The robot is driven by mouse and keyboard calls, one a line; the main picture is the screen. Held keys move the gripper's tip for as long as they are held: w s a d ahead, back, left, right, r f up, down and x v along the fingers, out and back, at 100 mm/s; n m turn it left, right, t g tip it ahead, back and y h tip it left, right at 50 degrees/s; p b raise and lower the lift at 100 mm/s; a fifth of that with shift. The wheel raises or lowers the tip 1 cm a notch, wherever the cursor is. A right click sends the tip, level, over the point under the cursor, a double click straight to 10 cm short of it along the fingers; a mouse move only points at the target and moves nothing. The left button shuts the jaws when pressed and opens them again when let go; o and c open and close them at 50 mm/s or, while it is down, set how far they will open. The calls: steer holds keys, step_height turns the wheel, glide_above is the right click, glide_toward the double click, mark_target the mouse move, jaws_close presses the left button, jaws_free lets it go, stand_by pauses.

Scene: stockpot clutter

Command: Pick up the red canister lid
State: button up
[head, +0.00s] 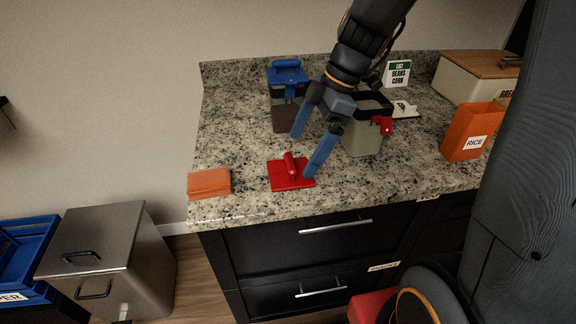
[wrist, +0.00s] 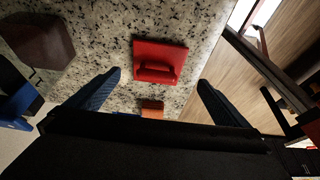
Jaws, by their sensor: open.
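The red canister lid (head: 285,178) lies flat on the granite counter near its front edge, with its bar handle on top. It also shows in the wrist view (wrist: 160,58), beyond the fingertips. My gripper (head: 304,154) is open, its two blue fingers pointing down, above and around the lid's right side in the head view. In the wrist view the gripper (wrist: 158,80) has nothing between its fingers. I cannot tell whether a finger touches the lid.
A canister with a blue lid (head: 287,75) stands behind. A grey-green canister (head: 362,138) with a red clip stands right of my gripper. An orange lid (head: 209,183) lies left, and an orange RICE canister (head: 470,130) stands right. Bare counter (head: 235,140) lies left.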

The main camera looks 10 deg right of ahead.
mark_target(294, 164)
steer(key=shift+p+x, duration=1.05)
steer(key=shift+x, duration=2.2)
steer(key=shift+w+d, duration=0.1)
steer(key=shift+w, duration=0.1)
steer(key=c, duration=1.1)
